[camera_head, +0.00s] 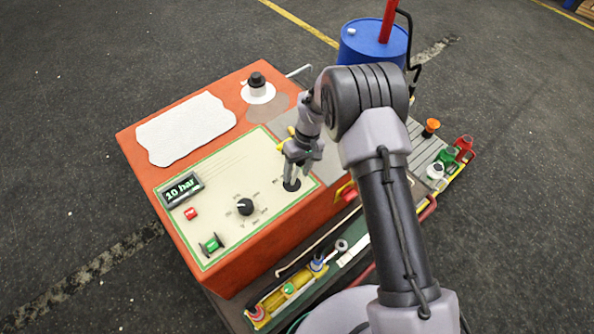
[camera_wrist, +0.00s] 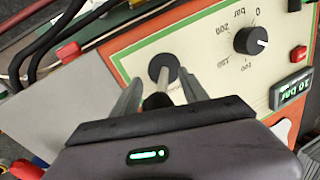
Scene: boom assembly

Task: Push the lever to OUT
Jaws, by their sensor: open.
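The lever (camera_head: 291,186) stands at the right end of the cream control panel (camera_head: 225,225). It has a round black base and a grey shaft, which show clearly in the wrist view (camera_wrist: 163,68). My gripper (camera_head: 296,174) points down over the lever. In the wrist view its two grey fingers (camera_wrist: 160,84) are apart, one on each side of the shaft. I see no clear contact between finger and shaft. The shaft's upper end is hidden by the gripper. The small lettering beside the lever is too small to read.
The panel also has a black knob (camera_head: 245,207), a "10 bar" display (camera_head: 182,189), a red button (camera_head: 190,213) and a green switch (camera_head: 211,244). A black-capped fitting (camera_head: 257,82) and a white sheet (camera_head: 186,127) are behind. A blue drum (camera_head: 373,45) stands at the back right.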

